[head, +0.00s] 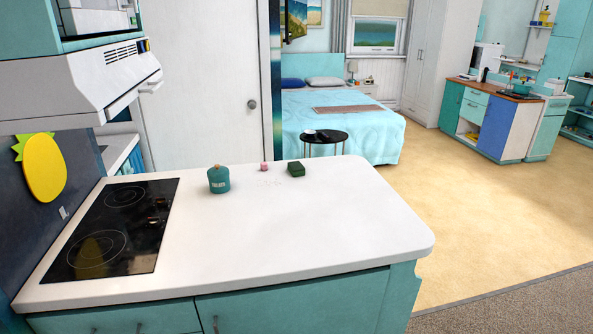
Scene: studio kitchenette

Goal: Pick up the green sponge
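A small dark green block, which looks like the green sponge (296,169), lies on the white countertop (300,225) near its far edge. A small pink item (264,167) stands to its left, apart from it. A teal lidded canister (219,180) with white lettering stands further left. My gripper does not show in the head view.
A black cooktop (112,228) is set into the left of the counter. A range hood (85,78) hangs above it. The counter's front and right are clear. A round black table (325,137) and a bed (345,115) stand beyond.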

